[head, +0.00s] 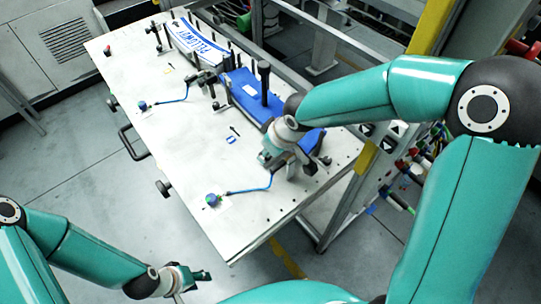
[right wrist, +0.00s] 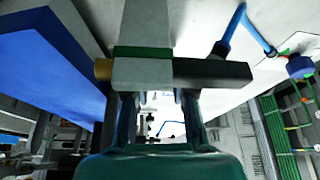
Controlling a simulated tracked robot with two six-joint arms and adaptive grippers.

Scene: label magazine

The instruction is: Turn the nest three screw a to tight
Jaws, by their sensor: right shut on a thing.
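My right gripper (head: 283,168) is at the near right end of the white plate, beside the end of the long blue block (head: 236,88). In the right wrist view its two fingers (right wrist: 152,98) reach up to a grey block with a green band (right wrist: 142,72). A dark bar (right wrist: 212,72) with a brass-coloured end sticks out on both sides of it. I take this to be nest three screw a; its exact contact with the fingers is partly hidden. My left gripper (head: 192,284) is off the plate at lower left, empty, its fingers apart.
The white plate (head: 190,150) carries a curved blue and white piece with lettering (head: 198,45) at the far end. Blue cables with round knobs (head: 213,200) lie along its left side. A black post (head: 264,80) stands on the blue block. A metal frame (head: 345,210) borders the right.

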